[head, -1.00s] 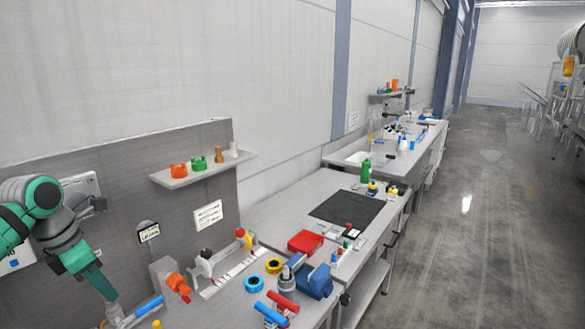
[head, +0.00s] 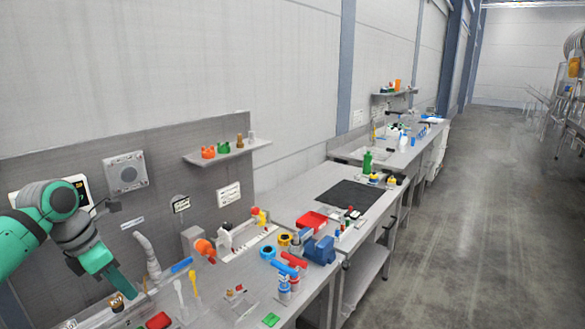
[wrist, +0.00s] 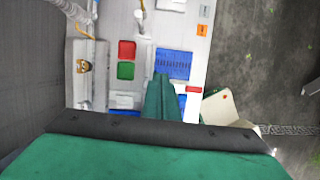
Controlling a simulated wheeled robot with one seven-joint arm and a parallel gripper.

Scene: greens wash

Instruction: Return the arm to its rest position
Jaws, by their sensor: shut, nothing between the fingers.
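My gripper (head: 126,287) is at the lower left of the head view, at the end of my green and grey arm. Its green fingers point down and right over the near end of the workbench, with nothing held. In the wrist view the fingers (wrist: 162,98) lie together, shut, above a bench with a red tray (wrist: 127,50), a green tray (wrist: 125,71) and a blue panel (wrist: 173,64). Whether the fingertips touch anything below cannot be told.
A grey back panel (head: 90,170) stands close behind my arm, with a shelf (head: 228,152) to its right. A blue vise (head: 320,250) and a red box (head: 311,221) stand on the bench. The floor (head: 440,240) on the right is clear.

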